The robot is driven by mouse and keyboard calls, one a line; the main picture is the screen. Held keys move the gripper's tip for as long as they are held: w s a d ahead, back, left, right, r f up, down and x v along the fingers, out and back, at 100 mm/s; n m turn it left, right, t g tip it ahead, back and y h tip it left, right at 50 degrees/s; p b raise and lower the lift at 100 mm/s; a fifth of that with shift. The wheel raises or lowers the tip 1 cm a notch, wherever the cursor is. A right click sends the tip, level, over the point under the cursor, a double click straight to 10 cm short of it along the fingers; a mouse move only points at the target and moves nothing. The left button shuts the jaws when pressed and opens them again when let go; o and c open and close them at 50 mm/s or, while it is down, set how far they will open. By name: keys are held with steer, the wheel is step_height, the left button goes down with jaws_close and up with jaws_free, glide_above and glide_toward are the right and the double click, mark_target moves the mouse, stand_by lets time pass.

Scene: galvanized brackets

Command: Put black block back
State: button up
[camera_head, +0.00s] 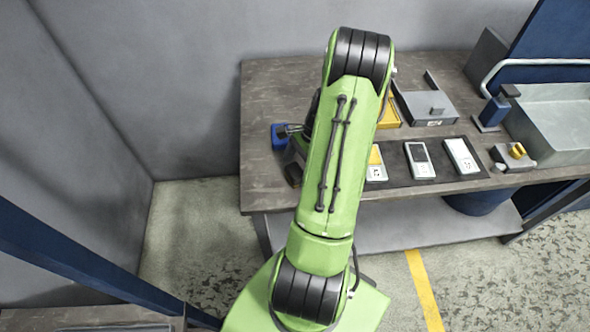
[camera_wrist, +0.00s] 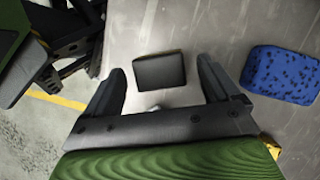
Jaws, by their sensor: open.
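The black block (camera_wrist: 160,70) lies flat on the grey tabletop in the wrist view, between the two spread fingers of my gripper (camera_wrist: 162,80). Bare tabletop shows on both sides of it, so the fingers do not appear to touch it. How high the fingers are above the table I cannot tell. In the head view, a small dark piece that looks like the same block (camera_head: 293,175) shows near the table's front left, partly covered by my arm. My gripper is mostly hidden behind my green arm there.
A blue speckled block (camera_wrist: 283,75) lies to the right in the wrist view. On the table (camera_head: 262,190), a dark mat (camera_head: 398,172) holds several white devices, right of my arm. A grey tray (camera_head: 427,107) and metal bin (camera_head: 556,122) stand farther right.

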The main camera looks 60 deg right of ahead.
steer(key=p+v, duration=0.2)
steer(key=v, duration=0.8)
step_height(320, 180, up, 5)
steer(key=n+h, duration=0.1)
steer(key=n, duration=0.3)
glide_above(287, 168)
steer(key=w+a+r+n+h, duration=0.2)
steer(key=a+r+n, duration=0.45)
steer(key=a, duration=0.45)
steer(key=s+a+r+n+t, duration=0.2)
steer(key=s+a+r+n, duration=0.1)
steer(key=a+n, duration=0.3)
steer(key=s+a+r+n+t+h, duration=0.1)
steer(key=s+a+r+n, duration=0.2)
steer(key=s+a+n, duration=0.3)
steer(key=a+n, duration=0.1)
steer(key=a, duration=0.1)
steer(key=shift+s+a+t, duration=0.2)
steer(key=shift+a+t, duration=0.2)
steer(key=shift+r, duration=0.1)
